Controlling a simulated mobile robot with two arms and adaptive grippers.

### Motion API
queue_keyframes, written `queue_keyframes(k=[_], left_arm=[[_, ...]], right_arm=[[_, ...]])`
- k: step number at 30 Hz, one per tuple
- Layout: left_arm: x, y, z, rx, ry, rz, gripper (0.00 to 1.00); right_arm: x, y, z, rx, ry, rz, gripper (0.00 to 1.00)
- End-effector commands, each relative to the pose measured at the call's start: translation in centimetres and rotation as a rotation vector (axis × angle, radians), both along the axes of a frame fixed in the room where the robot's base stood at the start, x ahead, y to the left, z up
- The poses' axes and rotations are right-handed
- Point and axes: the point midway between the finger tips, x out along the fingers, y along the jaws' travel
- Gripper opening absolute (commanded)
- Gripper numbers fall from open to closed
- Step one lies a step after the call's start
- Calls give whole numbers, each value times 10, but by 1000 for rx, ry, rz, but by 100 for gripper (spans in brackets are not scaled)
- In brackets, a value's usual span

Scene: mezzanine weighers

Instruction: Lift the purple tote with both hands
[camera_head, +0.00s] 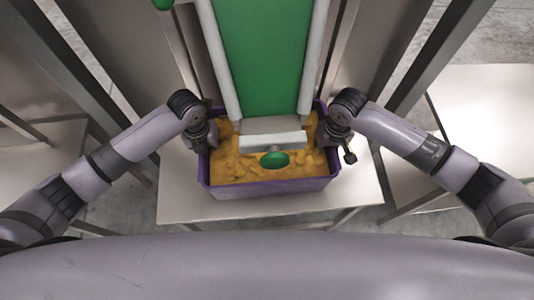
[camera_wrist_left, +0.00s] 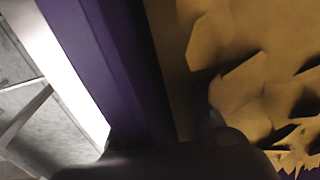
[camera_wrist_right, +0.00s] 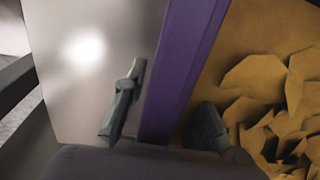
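The purple tote (camera_head: 268,189) stands on a pale metal table and is filled with yellow-brown chunky pieces (camera_head: 240,171). My left gripper (camera_head: 203,140) is at the tote's left wall, pointing down. In the left wrist view the purple wall (camera_wrist_left: 105,70) runs close by, but the fingers are mostly hidden or dark, so its grip is unclear. My right gripper (camera_head: 338,148) is at the right wall. In the right wrist view its fingers are apart, one outside and one inside the purple wall (camera_wrist_right: 180,75), with a gap beside the outer finger.
A green conveyor belt (camera_head: 262,60) between grey rails slopes over the tote's far part, with a pale end bar (camera_head: 272,141) and a green knob (camera_head: 275,160) above the contents. The table (camera_head: 185,195) has bare room around the tote. Metal posts stand at both sides.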

Motion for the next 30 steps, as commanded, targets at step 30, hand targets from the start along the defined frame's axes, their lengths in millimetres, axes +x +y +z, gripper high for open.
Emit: queue_keyframes(k=[30], left_arm=[[0, 0, 1, 0, -1, 1, 0]], right_arm=[[0, 0, 1, 0, -1, -1, 0]])
